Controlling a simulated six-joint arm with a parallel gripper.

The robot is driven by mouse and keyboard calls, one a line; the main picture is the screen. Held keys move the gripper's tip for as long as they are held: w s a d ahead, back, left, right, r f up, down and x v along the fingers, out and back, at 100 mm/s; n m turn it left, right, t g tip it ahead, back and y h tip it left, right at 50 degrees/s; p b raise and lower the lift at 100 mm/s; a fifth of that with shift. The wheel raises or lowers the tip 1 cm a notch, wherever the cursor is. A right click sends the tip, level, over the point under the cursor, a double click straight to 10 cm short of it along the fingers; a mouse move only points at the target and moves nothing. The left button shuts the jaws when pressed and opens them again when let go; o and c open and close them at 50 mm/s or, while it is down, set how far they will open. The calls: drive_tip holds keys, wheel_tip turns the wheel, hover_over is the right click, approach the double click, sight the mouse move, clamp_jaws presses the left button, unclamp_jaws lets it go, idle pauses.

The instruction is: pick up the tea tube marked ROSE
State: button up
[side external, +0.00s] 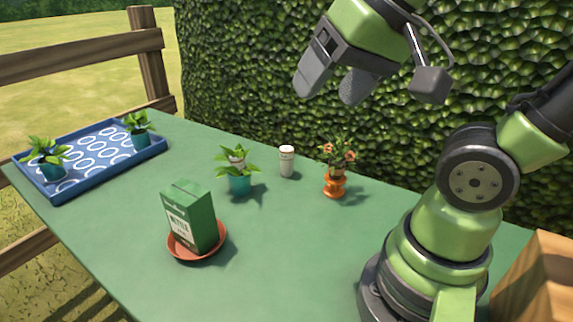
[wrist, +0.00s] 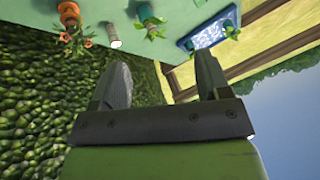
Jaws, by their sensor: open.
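A small pale tube (side external: 286,161) stands upright near the back edge of the table, between two plants; its marking is too small to read. It also shows in the wrist view (wrist: 114,41). A second pale tube-like thing (side external: 237,157) is partly hidden behind the leaves of the teal-potted plant, so I cannot tell its marking. My gripper (side external: 328,94) is open and empty, high above the table's back edge, up and to the right of the standing tube. In the wrist view my gripper (wrist: 162,75) shows both fingers spread with nothing between them.
A teal-potted plant (side external: 239,184) and an orange-potted flower (side external: 335,186) flank the tube. A green box (side external: 190,216) stands on a terracotta saucer (side external: 222,243). A blue tray (side external: 70,191) holds two plants at left. A hedge (side external: 265,60) rises behind. The front middle is clear.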

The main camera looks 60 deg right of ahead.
drive_tip(key=w+d+f+m+g+h, duration=0.2)
drive_tip(key=w+d+f+m+h, duration=0.1)
drive_tip(key=w+d, duration=0.4)
drive_tip(key=m+g+h, duration=0.2)
drive_tip(key=m+h, duration=0.1)
drive_tip(key=m, duration=0.1)
approach(286, 149)
drive_tip(key=shift+m+h, duration=0.3)
drive_tip(key=shift+m, duration=0.1)
drive_tip(key=x, duration=0.6)
drive_tip(key=shift+w+f, duration=0.25)
drive_tip(key=shift+f, duration=0.1)
drive_tip(key=x, duration=0.5)
drive_tip(key=shift+s+d+f, duration=0.1)
drive_tip(key=shift+s+f, duration=0.1)
drive_tip(key=shift+f, duration=0.1)
drive_tip(key=shift+c, duration=0.3)
drive_tip(key=c, duration=1)
